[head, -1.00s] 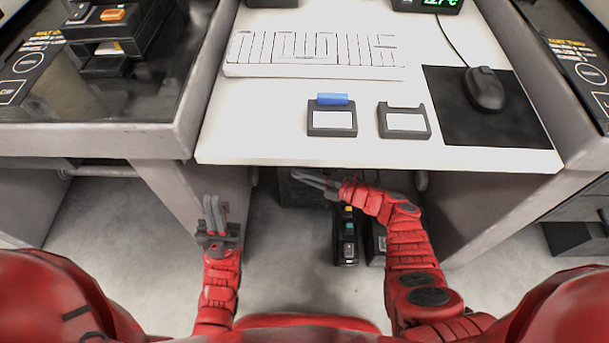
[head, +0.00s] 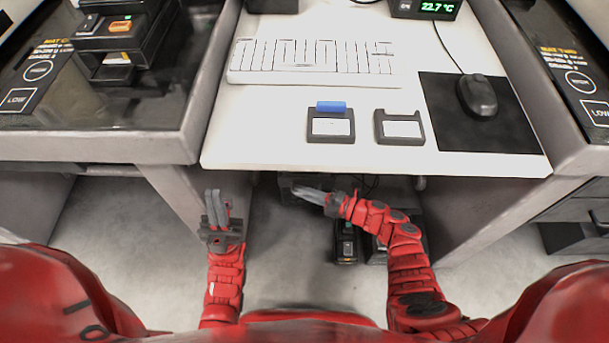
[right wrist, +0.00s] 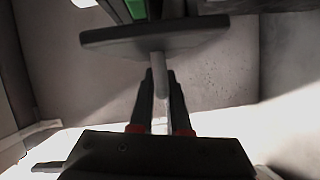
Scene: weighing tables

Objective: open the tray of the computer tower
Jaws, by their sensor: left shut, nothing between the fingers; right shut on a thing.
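Under the white desk, a dark box that looks like the computer tower (head: 288,183) shows only partly in the head view, in shadow behind my right gripper. My right gripper (head: 308,194) is just below the desk's front edge, pointing left. In the right wrist view, the right gripper (right wrist: 160,98) is shut on a pale, narrow bar. The bar runs up to a wide dark plate (right wrist: 108,40), which looks like the tray's front. How far the tray stands out is hard to tell. My left gripper (head: 217,206) is shut and empty, left of the knee space.
The white desk (head: 250,147) overhangs the tower and holds a keyboard (head: 315,62), two cartridges (head: 330,124) (head: 399,127) and a mouse (head: 478,95). A black device with coloured buttons (head: 347,243) stands below my right arm. Grey side panels flank the knee space.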

